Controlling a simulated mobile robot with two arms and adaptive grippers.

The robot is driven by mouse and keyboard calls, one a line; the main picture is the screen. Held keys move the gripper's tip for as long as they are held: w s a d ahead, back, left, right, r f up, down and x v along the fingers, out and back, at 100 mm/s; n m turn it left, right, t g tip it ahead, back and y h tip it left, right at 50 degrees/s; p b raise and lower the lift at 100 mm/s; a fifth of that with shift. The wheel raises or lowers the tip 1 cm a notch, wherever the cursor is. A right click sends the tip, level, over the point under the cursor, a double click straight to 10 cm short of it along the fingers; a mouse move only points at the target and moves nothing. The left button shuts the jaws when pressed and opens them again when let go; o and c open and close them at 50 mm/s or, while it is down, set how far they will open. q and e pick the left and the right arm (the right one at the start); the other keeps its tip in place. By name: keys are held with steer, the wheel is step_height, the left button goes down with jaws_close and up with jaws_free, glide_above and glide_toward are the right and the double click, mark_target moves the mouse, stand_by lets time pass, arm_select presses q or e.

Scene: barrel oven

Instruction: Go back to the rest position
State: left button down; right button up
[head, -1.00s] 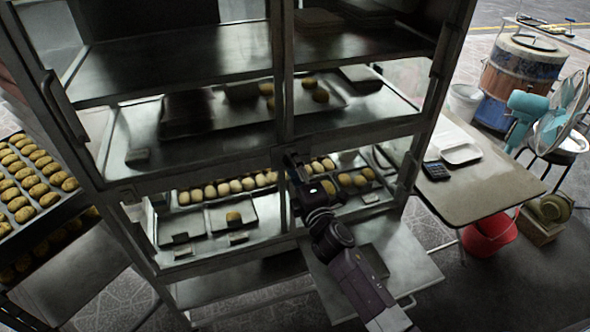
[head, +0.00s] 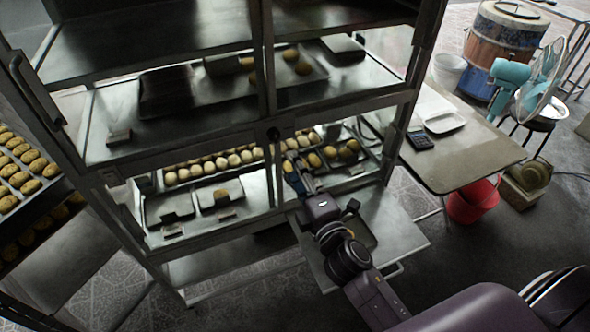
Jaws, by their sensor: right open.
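My right arm comes in from the lower right, and its right gripper (head: 293,172) is open in front of the middle shelves of the metal rack (head: 262,70). No held object shows in it. The gripper is small and dark here, and it covers part of the shelf with the buns (head: 222,162). I cannot tell whether it touches the rack. My left gripper is out of view.
A pulled-out metal panel (head: 390,225) lies below my right arm. A table (head: 465,160) with a white tray (head: 442,120) and a calculator (head: 420,140) stands to the right, with a red bucket (head: 472,203) below it. Bun trays (head: 30,165) stand at far left. Open floor lies at lower right.

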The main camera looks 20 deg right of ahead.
steer(key=shift+d, duration=0.1)
stand_by(0.3)
steer(key=s+d+f+m+g+h, duration=0.3)
steer(key=s+d+f+m+g, duration=0.35)
steer(key=s+f+m, duration=0.35)
steer(key=s+a+f+m+g+y, duration=0.1)
steer(key=s+a+f+m+g, duration=0.15)
steer(key=s, duration=0.35)
steer(key=s+a+f+m+g+y, duration=0.1)
steer(key=s+a+m+g, duration=0.15)
steer(key=s, duration=0.45)
steer(key=s+a+f+m+g+y, duration=0.1)
steer(key=s+a+m+g, duration=0.15)
steer(key=s, duration=0.35)
step_height(320, 180, down, 28)
steer(key=s+n+g+b, duration=0.1)
steer(key=s+g+b, duration=0.1)
steer(key=s+d+f+b, duration=0.1)
steer(key=s+d+f, duration=0.1)
steer(key=s+f, duration=0.6)
steer(key=s+d+f+g, duration=0.1)
steer(key=s+d+f, duration=0.1)
steer(key=s+f, duration=0.6)
step_height(320, 180, down, 3)
steer(key=shift+s+r+b, duration=0.2)
steer(key=shift+s+b, duration=0.15)
steer(key=shift+s, duration=0.05)
